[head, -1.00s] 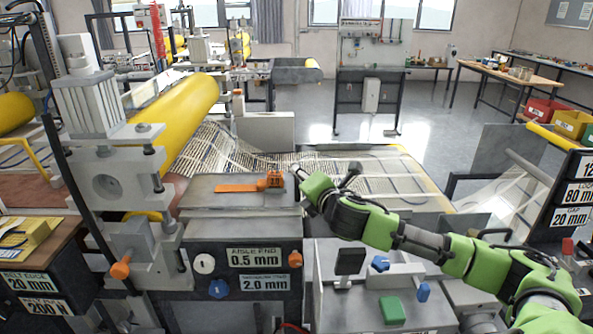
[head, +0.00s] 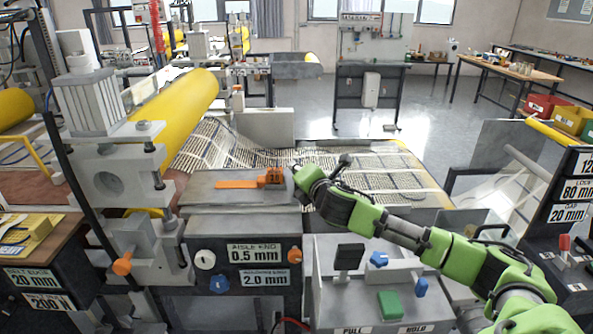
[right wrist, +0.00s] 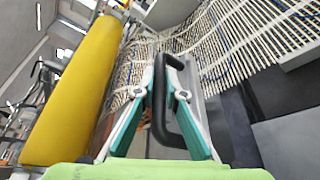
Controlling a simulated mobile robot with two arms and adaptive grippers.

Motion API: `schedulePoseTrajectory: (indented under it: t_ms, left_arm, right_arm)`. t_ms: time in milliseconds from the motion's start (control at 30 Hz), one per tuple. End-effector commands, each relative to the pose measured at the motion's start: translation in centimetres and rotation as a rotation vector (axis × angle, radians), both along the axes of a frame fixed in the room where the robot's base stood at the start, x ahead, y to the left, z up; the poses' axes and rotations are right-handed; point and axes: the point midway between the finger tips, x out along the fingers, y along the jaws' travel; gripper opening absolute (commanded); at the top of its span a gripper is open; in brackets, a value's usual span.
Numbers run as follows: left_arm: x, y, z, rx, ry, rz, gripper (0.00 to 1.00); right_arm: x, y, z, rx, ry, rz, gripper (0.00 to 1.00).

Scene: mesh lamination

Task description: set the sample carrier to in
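My right gripper (right wrist: 160,85) has its teal fingers spread on either side of a black U-shaped handle (right wrist: 159,120) in the right wrist view. I see no clear contact with the handle. In the head view the gripper (head: 297,175) is at the right end of a grey flat top (head: 225,193), beside an orange clamp piece (head: 271,177). The handle is not clearly visible there. No label marks the sample carrier, and I cannot tell which part the handle belongs to. My left gripper is not in view.
A yellow roller (head: 188,110) and roller frame stand on the left. Woven mesh (head: 370,170) lies behind the gripper. A console with blue knobs, a green button (head: 390,305) and a black paddle (head: 349,256) stands below my right arm. Open floor lies at the back.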

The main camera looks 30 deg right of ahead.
Motion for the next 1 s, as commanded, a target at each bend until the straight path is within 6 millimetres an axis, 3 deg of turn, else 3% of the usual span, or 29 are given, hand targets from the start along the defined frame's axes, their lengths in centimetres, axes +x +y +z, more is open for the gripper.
schedulePoseTrajectory:
  t_ms: [167,367,700,1000]
  left_arm:
    - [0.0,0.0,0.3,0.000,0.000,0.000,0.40]
    - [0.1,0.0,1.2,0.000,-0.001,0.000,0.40]
    - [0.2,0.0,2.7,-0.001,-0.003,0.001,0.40]
    - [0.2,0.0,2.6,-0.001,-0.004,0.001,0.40]
  right_arm:
    - [0.3,0.6,0.0,0.001,0.001,0.000,0.00]
    - [1.8,3.1,0.2,0.005,-0.001,0.004,0.00]
    - [6.3,10.6,0.3,0.006,-0.002,0.006,0.00]
    - [9.7,16.1,0.1,0.004,-0.002,0.005,0.00]
